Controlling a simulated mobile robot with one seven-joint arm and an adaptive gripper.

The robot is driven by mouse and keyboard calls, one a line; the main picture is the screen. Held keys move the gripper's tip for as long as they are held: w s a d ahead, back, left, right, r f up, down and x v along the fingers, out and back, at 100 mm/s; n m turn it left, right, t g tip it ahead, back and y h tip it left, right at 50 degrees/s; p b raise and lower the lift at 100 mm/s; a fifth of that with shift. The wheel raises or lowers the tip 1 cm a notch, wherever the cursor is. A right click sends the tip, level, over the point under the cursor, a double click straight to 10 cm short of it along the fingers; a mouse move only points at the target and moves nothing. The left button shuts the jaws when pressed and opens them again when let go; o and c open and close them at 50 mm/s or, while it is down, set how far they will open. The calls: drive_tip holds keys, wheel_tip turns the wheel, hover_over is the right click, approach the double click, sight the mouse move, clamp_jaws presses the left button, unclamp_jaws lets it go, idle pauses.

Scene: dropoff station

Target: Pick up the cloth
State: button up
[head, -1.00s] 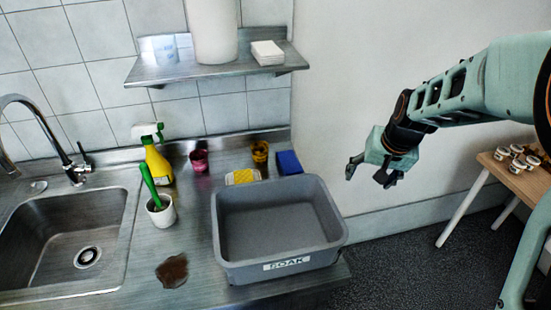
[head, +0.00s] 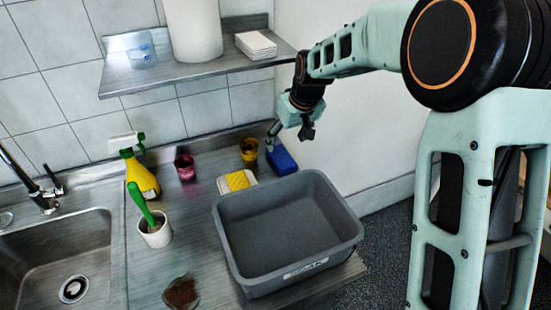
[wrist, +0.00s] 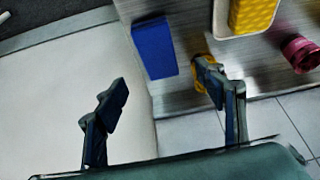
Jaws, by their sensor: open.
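A blue folded, block-like piece (head: 282,160), perhaps the cloth, lies on the steel counter by the back wall, behind the grey tub. It also shows in the wrist view (wrist: 153,47), ahead of the fingers. My gripper (head: 290,131) is open and empty, above and close to the blue piece in the head view. In the wrist view, my gripper's fingers (wrist: 163,78) are spread wide, and the right finger partly covers a yellow cup (wrist: 197,80). I see no contact with the blue piece.
The grey tub (head: 232,250) stands in front. The yellow cup (head: 249,152), a pink cup (head: 185,168) and a yellow sponge-like pad (head: 238,181) on a white dish are nearby. A shelf (head: 190,78) hangs above left.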

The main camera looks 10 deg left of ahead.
sight(281, 157)
drive_tip(key=x, duration=0.5)
drive_tip(key=p+x, duration=0.1)
drive_tip(key=x, duration=0.4)
drive_tip(key=shift+d, duration=0.25)
drive_tip(key=c, duration=1.1)
drive_tip(key=shift+r, duration=0.1)
drive_tip(key=shift+r, duration=0.6)
drive_tip(key=s+a+r+b, duration=0.2)
drive_tip(key=s+a+r, duration=0.3)
drive_tip(key=s+r, duration=0.6)
drive_tip(key=shift+s+a+r+b, duration=0.2)
drive_tip(key=shift+s+r+b, duration=0.15)
drive_tip(key=shift+s, duration=0.7)
